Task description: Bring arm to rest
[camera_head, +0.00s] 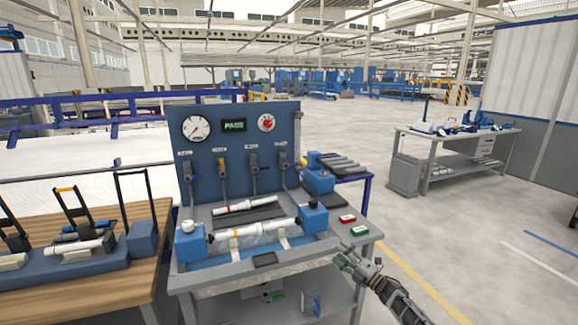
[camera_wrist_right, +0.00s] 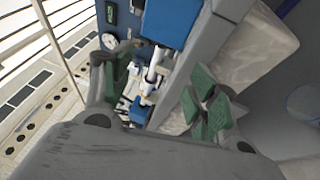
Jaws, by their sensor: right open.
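My right gripper (camera_head: 350,262) hangs beside the front right corner of the grey test bench (camera_head: 205,277). In the right wrist view the right gripper (camera_wrist_right: 160,100) is open, with its green finger pads wide apart and nothing between them. A white pipe (camera_head: 255,233) lies across the bench between two blue clamp blocks. Another white pipe with red marks (camera_head: 243,206) lies behind it on a dark strip. My left gripper does not show.
A blue panel (camera_head: 230,150) with gauges and a PASS display stands at the bench's back. Red and green buttons (camera_head: 347,218) are at its right. A wooden table (camera_head: 125,285) with a blue pipe rack stands left.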

